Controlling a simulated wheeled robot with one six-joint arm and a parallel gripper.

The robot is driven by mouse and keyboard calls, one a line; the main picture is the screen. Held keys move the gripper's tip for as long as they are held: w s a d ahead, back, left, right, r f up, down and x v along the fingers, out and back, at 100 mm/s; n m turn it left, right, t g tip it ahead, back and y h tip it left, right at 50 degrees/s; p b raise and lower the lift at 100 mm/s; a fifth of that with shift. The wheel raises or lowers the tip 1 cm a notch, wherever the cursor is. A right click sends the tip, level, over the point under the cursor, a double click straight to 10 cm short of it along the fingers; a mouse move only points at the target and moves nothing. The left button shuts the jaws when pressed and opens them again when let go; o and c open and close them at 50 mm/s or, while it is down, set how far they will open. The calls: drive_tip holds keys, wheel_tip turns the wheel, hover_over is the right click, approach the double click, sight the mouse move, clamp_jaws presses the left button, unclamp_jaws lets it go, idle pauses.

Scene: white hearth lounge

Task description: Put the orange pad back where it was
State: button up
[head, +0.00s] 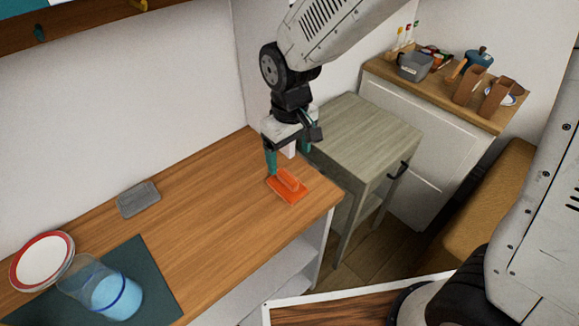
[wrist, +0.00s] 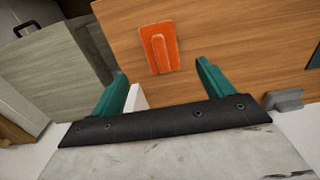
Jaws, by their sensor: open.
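The orange pad (head: 288,187) lies flat on the wooden counter, near its right end, with a raised handle on top. In the wrist view the orange pad (wrist: 158,47) is beyond my fingertips and slightly left of the middle of the gap. My gripper (head: 287,165) is open and empty, with teal fingers just behind and above the pad in the head view. In the wrist view my gripper (wrist: 160,72) shows its two fingers wide apart. I cannot tell whether a finger touches the pad.
A grey block (head: 138,199) lies on the wooden counter (head: 215,215). A grey-wood side table (head: 365,132) stands right of the counter. The counter's middle is clear.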

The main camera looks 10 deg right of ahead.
drive_tip(key=s+d+r+m, duration=0.2)
drive_tip(key=s+d+r, duration=0.2)
drive_tip(key=d+r, duration=0.25)
drive_tip(key=s+d+r+m, duration=0.2)
drive_tip(key=s+d+r, duration=0.2)
drive_tip(key=d+r, duration=0.25)
drive_tip(key=s+d+r+m+t, duration=0.1)
drive_tip(key=s+d+r+m, duration=0.1)
drive_tip(key=s+d, duration=0.5)
drive_tip(key=s, duration=0.4)
drive_tip(key=shift+d+r+m, duration=0.15)
drive_tip(key=shift+r+m, duration=0.25)
